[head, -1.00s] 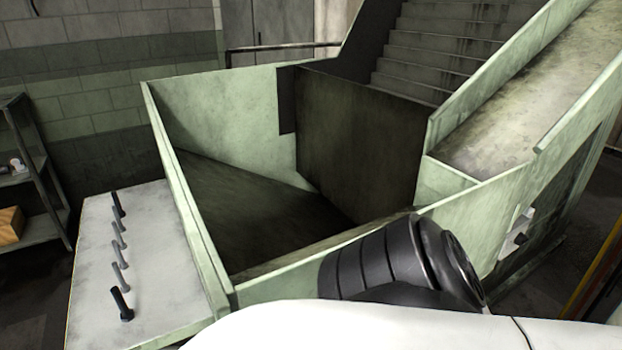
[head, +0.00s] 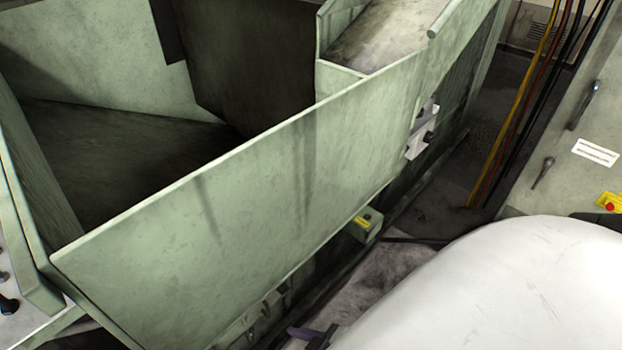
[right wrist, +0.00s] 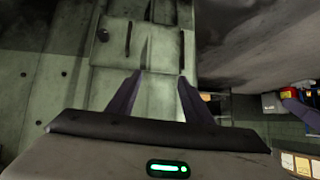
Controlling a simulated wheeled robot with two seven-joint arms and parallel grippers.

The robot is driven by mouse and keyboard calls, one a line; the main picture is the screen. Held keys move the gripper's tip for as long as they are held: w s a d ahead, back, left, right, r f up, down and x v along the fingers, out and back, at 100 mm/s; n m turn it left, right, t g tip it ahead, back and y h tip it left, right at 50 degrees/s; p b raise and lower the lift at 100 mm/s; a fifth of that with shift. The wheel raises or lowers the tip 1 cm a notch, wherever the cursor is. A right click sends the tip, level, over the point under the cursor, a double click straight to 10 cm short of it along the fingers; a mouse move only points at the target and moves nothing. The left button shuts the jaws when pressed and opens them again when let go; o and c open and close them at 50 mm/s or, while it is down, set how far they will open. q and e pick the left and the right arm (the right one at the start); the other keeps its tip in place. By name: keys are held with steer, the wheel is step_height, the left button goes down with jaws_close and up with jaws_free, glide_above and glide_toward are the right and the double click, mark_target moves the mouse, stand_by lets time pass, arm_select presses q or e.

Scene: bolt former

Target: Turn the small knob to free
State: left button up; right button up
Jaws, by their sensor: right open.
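I cannot tell for certain which control is the task's small knob. In the head view, a small green box (head: 362,227) with a yellow label and a dark knob on top sits low beside the green bin wall. A pale bracket with a dark knob-like part (head: 428,137) is fixed farther along that wall. In the right wrist view, my right gripper (right wrist: 160,75) is open and empty, its two dark fingers apart. Beyond it is a pale panel with a small round fitting (right wrist: 103,35) and a dark bar handle (right wrist: 128,40). My left gripper is not in view.
The green bin wall (head: 230,190) runs diagonally across the head view. A machine cabinet (head: 545,130) with dark handles and a red button on yellow (head: 609,203) stands at right. Yellow and dark cables (head: 515,100) hang before it. Dark floor lies between.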

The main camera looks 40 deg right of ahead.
steer(key=w+d+f+m+t+b, duration=0.1)
steer(key=w+d+f+t+b, duration=0.15)
steer(key=d+f+b, duration=0.35)
steer(key=w+d+f+t+b, duration=0.1)
steer(key=w+f+b, duration=0.2)
steer(key=f+b, duration=0.35)
steer(key=m+t+b, duration=0.1)
steer(key=t+b, duration=0.4)
steer(key=b, duration=0.2)
glide_toward(284, 289)
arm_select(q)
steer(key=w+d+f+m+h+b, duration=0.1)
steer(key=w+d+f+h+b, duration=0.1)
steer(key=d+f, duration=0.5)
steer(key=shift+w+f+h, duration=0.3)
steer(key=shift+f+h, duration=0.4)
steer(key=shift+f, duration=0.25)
arm_select(e)
steer(key=w+f, duration=0.1)
steer(key=w, duration=0.7)
steer(key=shift+w+a, duration=0.25)
steer(key=shift+a, duration=0.1)
steer(key=shift+f, duration=0.15)
steer(key=c, duration=1)
